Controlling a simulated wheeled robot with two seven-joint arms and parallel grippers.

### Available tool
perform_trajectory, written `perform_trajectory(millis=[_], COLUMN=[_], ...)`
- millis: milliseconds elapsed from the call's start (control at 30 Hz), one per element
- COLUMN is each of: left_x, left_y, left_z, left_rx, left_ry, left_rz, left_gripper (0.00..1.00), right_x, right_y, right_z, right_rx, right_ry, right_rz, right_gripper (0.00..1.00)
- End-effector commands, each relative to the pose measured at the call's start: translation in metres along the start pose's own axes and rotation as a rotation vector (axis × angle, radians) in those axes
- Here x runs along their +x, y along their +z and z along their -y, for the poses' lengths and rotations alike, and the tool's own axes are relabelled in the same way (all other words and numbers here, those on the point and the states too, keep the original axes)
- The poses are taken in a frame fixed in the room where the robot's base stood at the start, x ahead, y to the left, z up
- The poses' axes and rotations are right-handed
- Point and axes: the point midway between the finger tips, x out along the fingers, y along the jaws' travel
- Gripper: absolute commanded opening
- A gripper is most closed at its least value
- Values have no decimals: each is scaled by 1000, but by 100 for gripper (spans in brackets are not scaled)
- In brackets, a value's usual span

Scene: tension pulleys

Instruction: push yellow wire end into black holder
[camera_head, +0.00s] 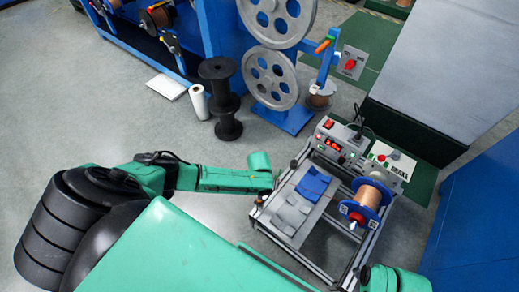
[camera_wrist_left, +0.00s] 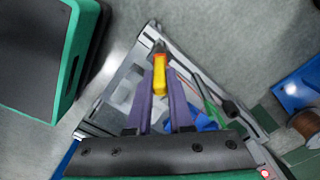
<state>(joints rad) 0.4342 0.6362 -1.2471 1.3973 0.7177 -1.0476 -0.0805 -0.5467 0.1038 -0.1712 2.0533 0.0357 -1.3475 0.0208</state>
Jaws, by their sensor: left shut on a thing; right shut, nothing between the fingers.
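The yellow wire end (camera_wrist_left: 159,78) shows in the left wrist view as a short yellow piece with red edges and a dark tip pointing away from me. My left gripper (camera_wrist_left: 161,92), with purple fingers, is shut on it above the machine frame. In the head view my left gripper (camera_head: 262,197) is small and dark at the frame's left edge, and the wire end cannot be made out there. My right gripper (camera_head: 361,274) is shut and empty by the frame's lower right corner, partly cut off. I cannot clearly make out the black holder in either view.
The metal frame (camera_head: 310,262) carries grey blocks (camera_head: 292,214), a blue block (camera_head: 313,184), a copper wire spool (camera_head: 370,200) and a control box (camera_head: 342,143) with a red display. Black spools (camera_head: 220,98) and large grey pulleys (camera_head: 272,78) stand behind.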

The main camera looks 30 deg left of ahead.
Motion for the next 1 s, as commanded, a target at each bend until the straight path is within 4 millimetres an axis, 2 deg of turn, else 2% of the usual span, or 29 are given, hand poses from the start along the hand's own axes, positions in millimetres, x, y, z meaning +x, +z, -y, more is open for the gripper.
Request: perform_trajectory(millis=[200, 233, 300, 833, 900, 1000], left_x=[0, 0, 0, 0, 0, 0], left_y=[0, 0, 0, 0, 0, 0], left_z=[0, 0, 0, 0, 0, 0], left_rx=[0, 0, 0, 0, 0, 0], left_ry=[0, 0, 0, 0, 0, 0], left_rz=[0, -1, -1, -1, -1, -1], left_gripper=[0, 31, 54, 54, 75, 75], right_x=[0, 0, 0, 0, 0, 0], right_y=[0, 0, 0, 0, 0, 0], right_z=[0, 0, 0, 0, 0, 0], right_rx=[0, 0, 0, 0, 0, 0], right_ry=[0, 0, 0, 0, 0, 0], right_rz=[0, 0, 0, 0, 0, 0], right_gripper=[0, 0, 0, 0, 0, 0])
